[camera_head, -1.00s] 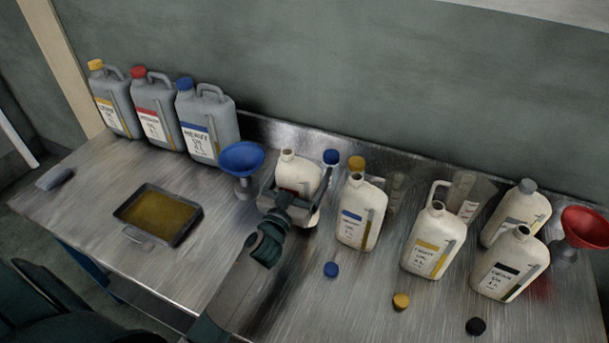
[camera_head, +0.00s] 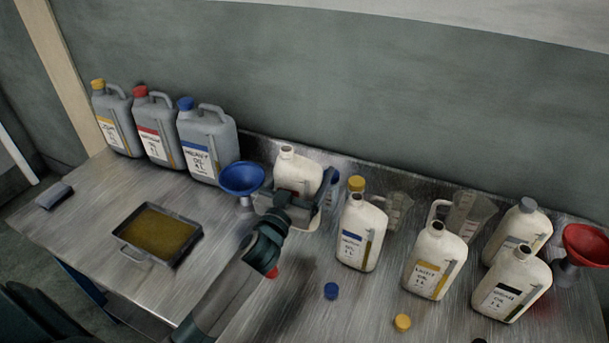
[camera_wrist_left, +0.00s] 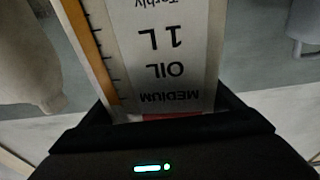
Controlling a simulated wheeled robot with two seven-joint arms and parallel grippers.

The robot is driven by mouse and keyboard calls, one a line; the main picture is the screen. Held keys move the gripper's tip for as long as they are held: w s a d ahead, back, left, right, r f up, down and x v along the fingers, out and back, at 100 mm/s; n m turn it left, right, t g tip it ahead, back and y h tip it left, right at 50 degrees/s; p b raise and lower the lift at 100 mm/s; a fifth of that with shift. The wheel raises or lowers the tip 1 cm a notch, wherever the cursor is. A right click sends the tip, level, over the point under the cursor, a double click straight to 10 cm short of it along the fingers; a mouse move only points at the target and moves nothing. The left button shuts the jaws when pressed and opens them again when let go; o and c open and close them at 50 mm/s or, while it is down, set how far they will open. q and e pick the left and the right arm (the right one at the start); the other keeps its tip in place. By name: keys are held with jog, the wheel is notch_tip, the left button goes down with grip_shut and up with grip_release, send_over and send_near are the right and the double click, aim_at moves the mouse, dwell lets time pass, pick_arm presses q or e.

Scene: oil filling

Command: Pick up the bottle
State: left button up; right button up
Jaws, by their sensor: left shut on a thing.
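The white bottle (camera_head: 299,167) is upright in my left gripper (camera_head: 297,207), near the middle of the table in the head view. The gripper's fingers are shut around its lower part and hide much of its front. In the left wrist view the bottle's label (camera_wrist_left: 170,45) shows upside down, reading MEDIUM OIL 1 L, with a red band near the fingers. The bottle appears to be held above the table; the gap beneath it is mostly hidden. My right gripper is not in view.
A blue funnel (camera_head: 242,180) stands just left of the held bottle. A white blue-label bottle (camera_head: 361,235) is close on the right, with several more beyond. Grey jugs (camera_head: 207,145) stand at the back left, a tray (camera_head: 157,234) before them. Loose caps (camera_head: 331,291) lie in front.

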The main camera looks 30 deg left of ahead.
pick_arm(q)
jog(key=shift+r, duration=0.25)
dwell(0.6)
jog(key=s+d, duration=0.3)
jog(key=s, duration=0.3)
jog(key=s+d+f+b, duration=0.1)
jog(key=s+d, duration=0.2)
jog(key=s, duration=0.4)
jog(key=s+d+f+h+b, duration=0.1)
jog(key=s+d, duration=0.2)
jog(key=s, duration=0.3)
jog(key=shift+s+d+f+m, duration=0.25)
jog(key=shift+d+m, duration=0.05)
jog(key=shift+d, duration=0.1)
